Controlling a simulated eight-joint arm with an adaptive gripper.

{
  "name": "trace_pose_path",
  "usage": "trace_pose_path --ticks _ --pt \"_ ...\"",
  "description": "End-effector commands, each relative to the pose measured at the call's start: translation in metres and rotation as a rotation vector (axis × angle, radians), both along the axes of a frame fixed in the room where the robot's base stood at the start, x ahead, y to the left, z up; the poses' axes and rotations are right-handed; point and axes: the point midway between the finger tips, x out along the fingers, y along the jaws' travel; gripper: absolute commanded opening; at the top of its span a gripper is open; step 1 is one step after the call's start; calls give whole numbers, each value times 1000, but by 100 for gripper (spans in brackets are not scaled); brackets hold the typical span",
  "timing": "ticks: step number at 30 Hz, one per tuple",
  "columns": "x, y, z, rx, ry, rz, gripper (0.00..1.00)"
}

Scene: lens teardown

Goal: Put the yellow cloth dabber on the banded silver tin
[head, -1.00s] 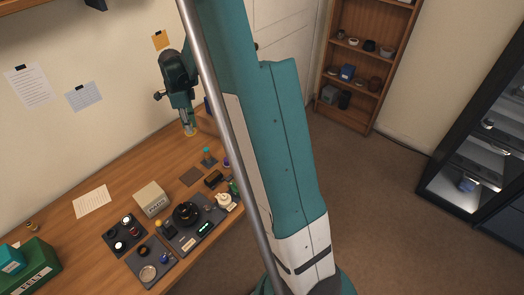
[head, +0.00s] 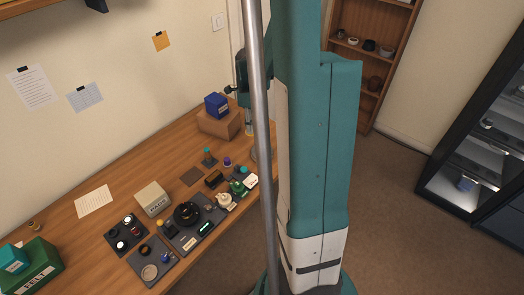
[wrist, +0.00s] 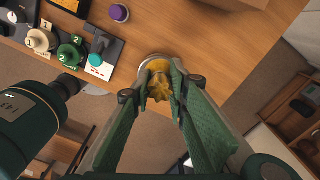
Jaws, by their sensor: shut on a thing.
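The yellow cloth dabber (wrist: 160,89) is between the green fingertips of my gripper (wrist: 159,80) in the wrist view, and my gripper is shut on it. The pale rim of a round silver tin (wrist: 146,62) shows around the dabber's far side; the dabber covers most of the tin's top. I cannot tell whether dabber and tin touch. In the head view, my gripper (head: 248,118) points down over the right end of the bench, partly behind the grey pole. The tin (head: 253,153) shows only in part there, and its bands cannot be made out.
A cardboard box (head: 219,123) with a blue box (head: 216,105) on it stands behind my gripper. A purple-topped jar (wrist: 119,13), a teal-topped item (wrist: 98,45) and a green item (wrist: 71,52) stand left of the tin. The bench edge is close by.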

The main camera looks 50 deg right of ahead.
Motion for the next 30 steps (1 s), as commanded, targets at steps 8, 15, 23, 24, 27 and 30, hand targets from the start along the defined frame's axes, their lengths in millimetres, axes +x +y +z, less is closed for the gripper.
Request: trace_pose_path --ticks 8,15,23,24,27,30 --pt "-38 -17 1 0 0 -69 9" --pt "-45 -20 1 0 0 -82 9" --pt "-45 -20 1 0 0 -81 9" --pt "-45 -20 0 0 0 -81 9" --pt "-45 -20 -5 0 0 -81 9" --pt "-45 -19 -13 0 0 -81 9"
